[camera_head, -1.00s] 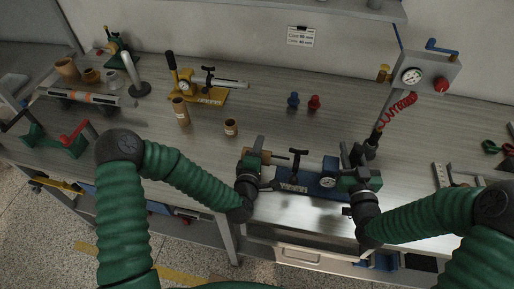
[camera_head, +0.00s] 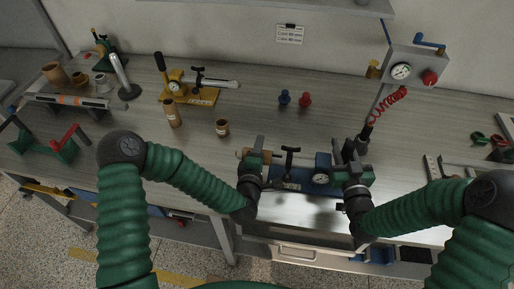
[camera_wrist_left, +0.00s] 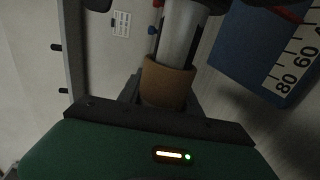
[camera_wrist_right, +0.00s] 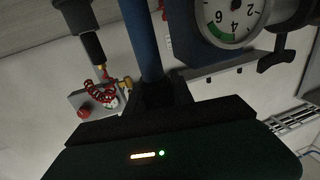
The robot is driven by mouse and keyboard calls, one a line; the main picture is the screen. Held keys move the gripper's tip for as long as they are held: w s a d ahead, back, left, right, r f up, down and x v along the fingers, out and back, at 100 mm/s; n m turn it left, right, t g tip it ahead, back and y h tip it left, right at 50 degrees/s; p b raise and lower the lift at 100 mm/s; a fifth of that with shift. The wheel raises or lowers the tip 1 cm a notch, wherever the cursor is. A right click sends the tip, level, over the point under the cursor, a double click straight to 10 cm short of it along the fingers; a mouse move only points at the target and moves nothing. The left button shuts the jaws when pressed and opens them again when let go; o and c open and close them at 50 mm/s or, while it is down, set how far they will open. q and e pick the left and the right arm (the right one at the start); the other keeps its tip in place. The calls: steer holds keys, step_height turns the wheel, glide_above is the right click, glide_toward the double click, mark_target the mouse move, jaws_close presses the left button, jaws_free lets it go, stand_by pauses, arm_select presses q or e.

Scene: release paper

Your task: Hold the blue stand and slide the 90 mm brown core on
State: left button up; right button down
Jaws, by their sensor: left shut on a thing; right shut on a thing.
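The blue stand (camera_head: 320,164) with a round dial and a black T-handle lies near the front edge of the bench in the head view. Its dial (camera_wrist_right: 232,18) is large in the right wrist view. My right gripper (camera_head: 347,157) is shut on a blue bar-like part (camera_wrist_right: 142,42) at the stand's right end. My left gripper (camera_head: 258,150) is shut on the brown core (camera_wrist_left: 167,84) at the stand's left end. In the left wrist view the core's rim is around the grey shaft (camera_wrist_left: 182,38); how far on it sits is hidden. A blue scale (camera_wrist_left: 268,60) shows 60 and 80.
A yellow stand (camera_head: 203,97) with a gauge stands behind left. Brown cores stand on the bench, one tall (camera_head: 172,112) and one short (camera_head: 222,128). Blue (camera_head: 284,97) and red (camera_head: 305,99) knobs are behind. A gauge box (camera_head: 412,68) with a red coiled hose is right.

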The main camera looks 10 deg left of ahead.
mark_target(270, 164)
arm_select(q)
steer(key=shift+d, duration=1.5)
steer(key=shift+d, duration=0.3)
steer(key=shift+d, duration=0.3)
steer(key=o, duration=1.4)
steer(key=v, duration=1.2)
steer(key=shift+f, duration=0.1)
